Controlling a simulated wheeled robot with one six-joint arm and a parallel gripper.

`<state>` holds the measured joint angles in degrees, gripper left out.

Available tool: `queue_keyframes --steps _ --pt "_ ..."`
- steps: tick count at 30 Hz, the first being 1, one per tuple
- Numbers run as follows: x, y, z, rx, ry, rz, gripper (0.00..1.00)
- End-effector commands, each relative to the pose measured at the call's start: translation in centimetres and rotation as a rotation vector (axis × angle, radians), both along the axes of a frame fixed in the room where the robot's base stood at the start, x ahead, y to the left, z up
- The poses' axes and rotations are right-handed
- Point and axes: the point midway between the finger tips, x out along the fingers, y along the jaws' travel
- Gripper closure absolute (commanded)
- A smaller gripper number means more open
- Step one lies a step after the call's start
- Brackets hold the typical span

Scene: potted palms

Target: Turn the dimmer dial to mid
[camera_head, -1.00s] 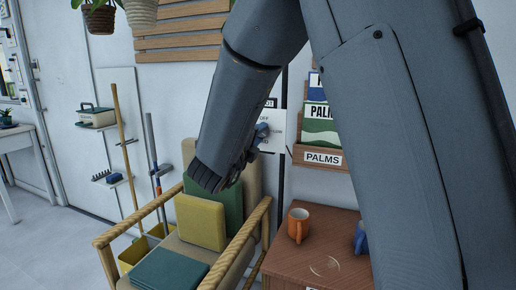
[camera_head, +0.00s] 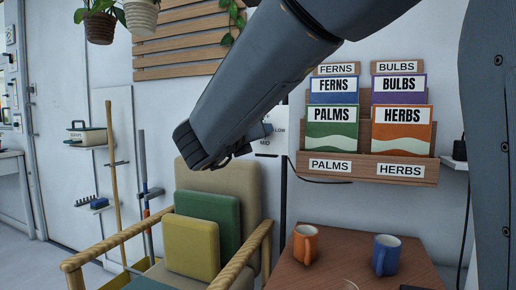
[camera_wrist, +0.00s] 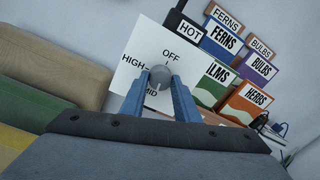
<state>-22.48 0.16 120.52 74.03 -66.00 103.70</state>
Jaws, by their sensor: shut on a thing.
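The dimmer dial (camera_wrist: 160,76) is a round grey knob on a white wall plate (camera_wrist: 128,70). I cannot clearly tell which mark the knob points to. In the head view the plate (camera_head: 271,142) shows behind my gripper (camera_head: 264,131), and the knob is hidden there.
A cushioned chair (camera_head: 240,180) stands below the plate. A wooden table (camera_head: 335,265) holds an orange mug (camera_head: 305,244) and a blue mug (camera_head: 386,255). A wall rack (camera_head: 372,168) of seed packets is to the right. Long-handled tools (camera_head: 113,175) lean at left.

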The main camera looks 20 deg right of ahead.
Motion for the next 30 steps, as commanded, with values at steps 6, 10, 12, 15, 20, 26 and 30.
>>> queue_keyframes --steps 6,10,12,15,20,26,30 --pt "0.08 0.0 -0.33 0.082 -0.059 0.0 0.94" --pt "0.04 -0.02 -0.21 0.112 -0.079 -0.001 0.94" --pt "0.02 -0.03 -0.17 0.121 -0.086 -0.001 0.94" --pt "0.0 -0.03 -0.11 0.129 -0.092 -0.001 0.94" --pt "0.0 -0.03 -0.07 0.133 -0.094 -0.001 0.94" --pt "0.0 -0.03 -0.04 0.131 -0.094 -0.001 0.94" --pt "0.01 -0.02 -0.04 0.131 -0.094 -0.001 0.55"
